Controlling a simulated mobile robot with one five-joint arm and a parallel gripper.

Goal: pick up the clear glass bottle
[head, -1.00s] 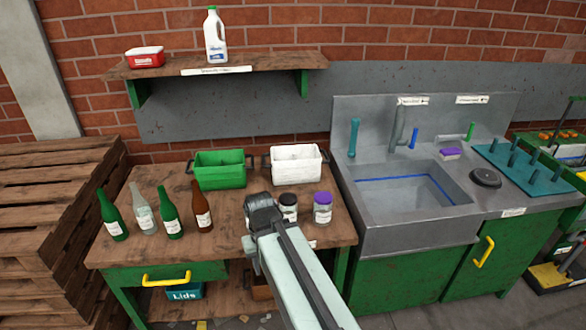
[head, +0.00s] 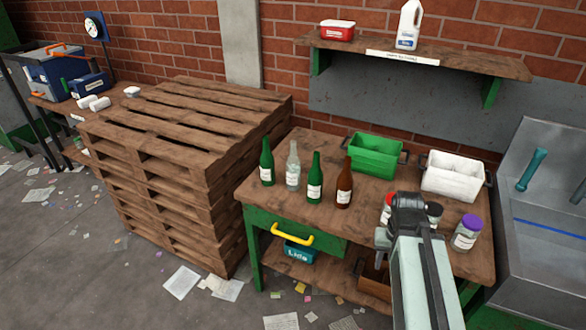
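The clear glass bottle (head: 293,168) stands upright on the left part of the wooden workbench (head: 350,224), with a pale label. A green bottle (head: 267,162) stands to its left, and another green bottle (head: 315,180) to its right. A brown bottle (head: 344,184) stands further right. My gripper (head: 397,222) is at the end of my arm, over the right part of the bench, to the right of the bottles and apart from them. Its fingers are not clearly visible, so I cannot tell if it is open.
A green bin (head: 376,156) and a white bin (head: 453,177) stand at the back of the bench. A jar with a purple lid (head: 467,233) and other jars stand near my gripper. Stacked pallets (head: 190,150) stand left of the bench. Papers litter the floor.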

